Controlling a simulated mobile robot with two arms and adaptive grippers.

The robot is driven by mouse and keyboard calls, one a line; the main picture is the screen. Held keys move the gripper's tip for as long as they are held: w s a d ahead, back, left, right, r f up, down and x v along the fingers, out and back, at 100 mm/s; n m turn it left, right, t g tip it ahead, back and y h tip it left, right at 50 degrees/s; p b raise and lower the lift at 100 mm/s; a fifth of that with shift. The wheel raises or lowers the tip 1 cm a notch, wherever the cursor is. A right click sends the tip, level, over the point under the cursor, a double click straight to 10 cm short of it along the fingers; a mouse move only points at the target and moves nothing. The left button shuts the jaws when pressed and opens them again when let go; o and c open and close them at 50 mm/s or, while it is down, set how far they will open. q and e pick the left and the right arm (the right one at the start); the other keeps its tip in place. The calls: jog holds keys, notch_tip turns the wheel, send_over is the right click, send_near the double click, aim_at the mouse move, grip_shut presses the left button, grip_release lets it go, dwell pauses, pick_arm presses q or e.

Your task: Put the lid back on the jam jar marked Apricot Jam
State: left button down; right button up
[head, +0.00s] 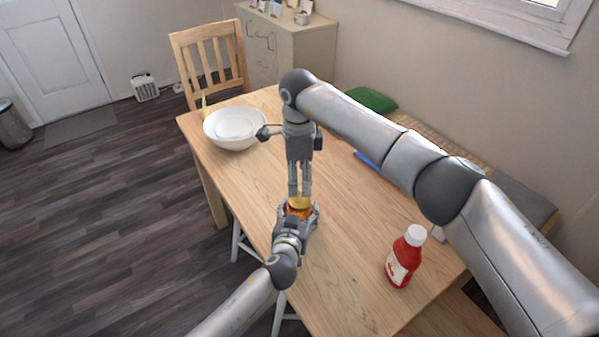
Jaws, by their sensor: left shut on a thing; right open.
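The jam jar (298,210) is a small jar with orange contents, standing near the left edge of the wooden table. My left gripper (298,217) is shut around it from the front. A gold lid (299,202) shows at the top of the jar, directly below the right fingertips; whether it is seated flat or turned tight I cannot tell. My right gripper (299,191) points down from above and is open, its fingertips at or just above the lid. The jar's label is hidden by the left gripper, so I cannot read it.
A red bottle with a white cap (405,257) stands at the table's front right. White bowls (235,126) sit at the far left corner. A blue item (368,161) lies partly behind my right arm. The wooden table (345,235) is clear between jar and bottle.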

aim_at(300, 200)
jog(key=n, duration=0.5)
jog(key=shift+r, duration=0.2)
jog(key=n, duration=0.5)
jog(key=shift+d+r+n, duration=0.1)
jog(key=shift+r+n, duration=0.05)
jog(key=shift+n, duration=0.15)
jog(key=shift+f, duration=4.05)
jog(key=shift+c, duration=0.3)
jog(key=c, duration=1)
jog(key=m, duration=0.6)
jog(key=shift+m, duration=0.3)
